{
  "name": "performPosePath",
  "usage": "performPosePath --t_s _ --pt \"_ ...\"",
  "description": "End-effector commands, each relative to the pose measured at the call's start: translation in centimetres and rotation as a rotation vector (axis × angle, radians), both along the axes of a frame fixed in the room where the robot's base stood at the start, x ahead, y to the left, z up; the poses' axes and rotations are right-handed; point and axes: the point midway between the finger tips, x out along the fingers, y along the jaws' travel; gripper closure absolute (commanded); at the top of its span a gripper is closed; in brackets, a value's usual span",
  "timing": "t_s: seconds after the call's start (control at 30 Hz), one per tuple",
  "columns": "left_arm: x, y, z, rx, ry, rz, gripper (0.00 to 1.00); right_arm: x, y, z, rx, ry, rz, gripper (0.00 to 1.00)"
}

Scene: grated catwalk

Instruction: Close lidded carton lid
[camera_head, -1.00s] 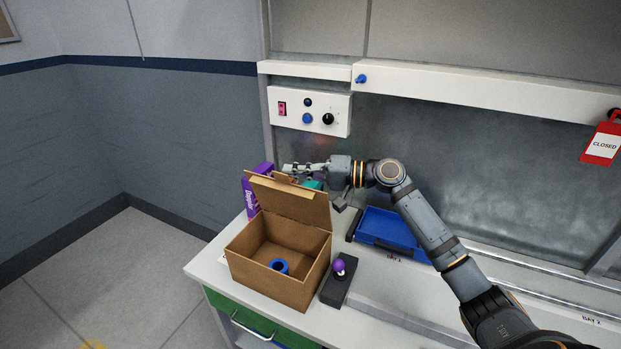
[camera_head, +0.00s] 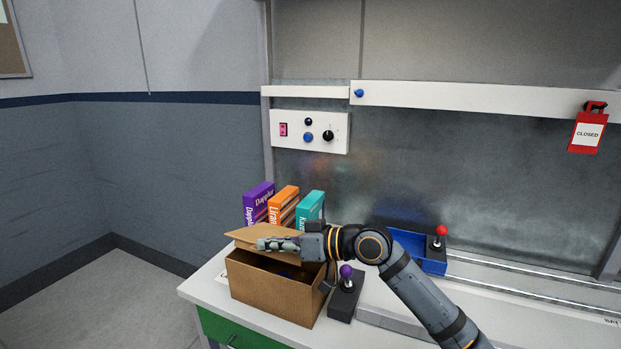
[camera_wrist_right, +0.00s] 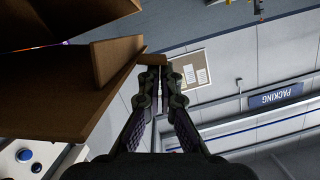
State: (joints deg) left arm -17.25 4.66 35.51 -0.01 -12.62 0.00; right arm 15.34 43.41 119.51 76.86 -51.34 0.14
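The brown lidded carton (camera_head: 270,291) stands on the bench. Its lid (camera_head: 252,237) is hinged at the back and tilted partly down over the opening, leaving a dark gap at the front. My right gripper (camera_head: 262,244) lies across the top of the lid, its fingers pointing left. In the right wrist view the fingertips (camera_wrist_right: 152,76) are close together, with a piece of brown cardboard (camera_wrist_right: 152,60) just past them; I see nothing clearly clamped. The carton's inside is mostly hidden. My left gripper is not in view.
Purple, orange and teal boxes (camera_head: 284,206) stand behind the carton. A purple-knobbed joystick (camera_head: 345,291) stands close at its right. A blue tray (camera_head: 434,266) and a red-knobbed joystick (camera_head: 439,243) are farther right. A control panel (camera_head: 310,131) is on the wall.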

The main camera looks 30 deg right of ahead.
Motion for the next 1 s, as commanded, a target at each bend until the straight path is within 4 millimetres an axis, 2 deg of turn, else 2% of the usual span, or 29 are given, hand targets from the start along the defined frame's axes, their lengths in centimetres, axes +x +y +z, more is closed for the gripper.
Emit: performPosePath --t_s 0.03,0.27,0.4,0.7,1.0 --pt "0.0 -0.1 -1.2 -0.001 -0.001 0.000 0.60 -0.3 0.3 -1.5 -0.030 -0.024 0.001 1.00" --pt "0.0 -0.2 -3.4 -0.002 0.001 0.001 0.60 -0.9 1.1 -4.4 -0.158 -0.124 0.001 1.00" --pt "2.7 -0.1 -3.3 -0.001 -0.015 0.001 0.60 -1.0 1.4 -5.7 -0.212 -0.166 0.000 1.00" --pt "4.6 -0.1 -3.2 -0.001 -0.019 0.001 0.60 -1.2 1.5 -6.9 -0.273 -0.213 0.000 1.00" --pt "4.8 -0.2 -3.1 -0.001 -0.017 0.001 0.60 -1.2 1.5 -7.0 -0.282 -0.216 0.000 1.00"
